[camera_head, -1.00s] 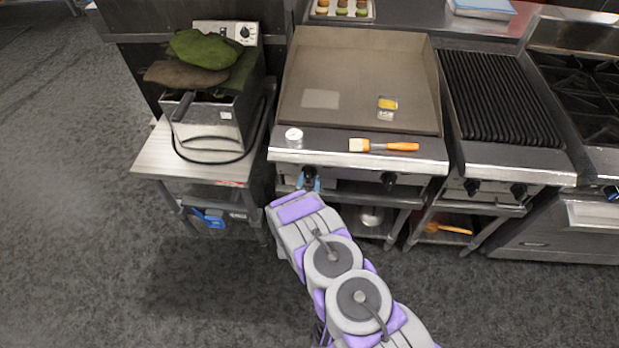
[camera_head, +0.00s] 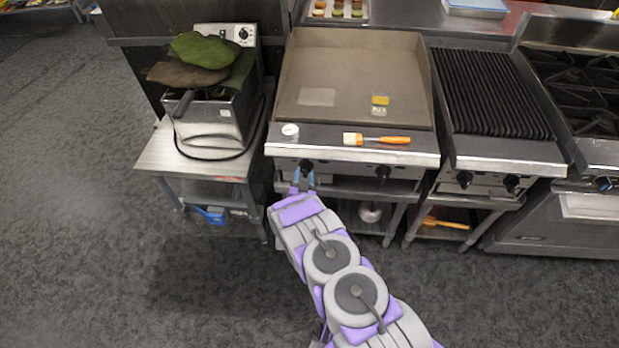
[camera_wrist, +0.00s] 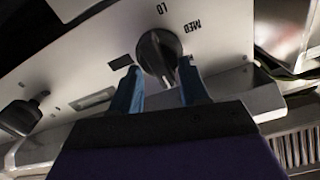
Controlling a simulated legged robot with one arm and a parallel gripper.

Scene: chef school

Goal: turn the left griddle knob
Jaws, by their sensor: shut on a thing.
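The griddle (camera_head: 352,75) stands in the middle of the head view, with two black knobs on its front panel. The left griddle knob (camera_head: 306,166) is at the tip of my gripper (camera_head: 304,180). In the wrist view the same knob (camera_wrist: 159,50) sits between the two blue fingers of my gripper (camera_wrist: 160,88), which are shut on it. The printed marks LO and MED show on the panel around the knob. The right griddle knob (camera_head: 383,173) is apart from my gripper; a second black knob (camera_wrist: 24,115) also shows at the left of the wrist view.
A brush (camera_head: 378,139) and a small round white dial (camera_head: 290,130) lie on the griddle's front ledge. A grill (camera_head: 490,95) stands to the right. The floor in front is clear.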

